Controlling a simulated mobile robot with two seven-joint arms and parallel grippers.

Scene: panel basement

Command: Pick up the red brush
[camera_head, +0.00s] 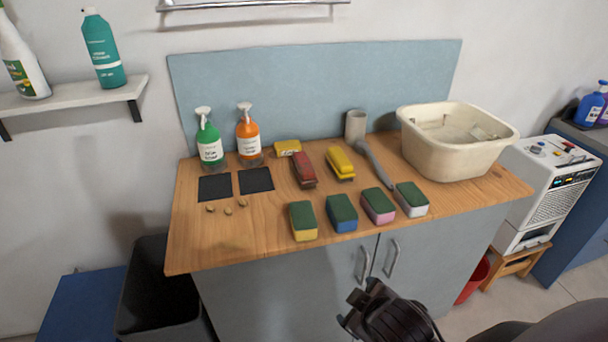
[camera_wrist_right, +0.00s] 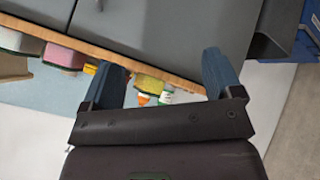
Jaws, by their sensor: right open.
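The red brush (camera_head: 303,169) lies on the wooden countertop (camera_head: 250,217), left of the yellow brush (camera_head: 341,163) and behind the row of sponges. My right gripper (camera_head: 362,304) is low in front of the cabinet, below the countertop's front edge and apart from the brush. In the right wrist view its two blue fingers (camera_wrist_right: 168,80) are spread with nothing between them in their grip. I cannot make out the red brush surely in the wrist view. My left gripper is not in view.
Several sponges, such as the green and yellow one (camera_head: 303,222), line the counter's front. A cream basin (camera_head: 455,160) stands at the right and two spray bottles (camera_head: 209,142) at the back left. Cabinet handles (camera_head: 391,258) stick out near my gripper.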

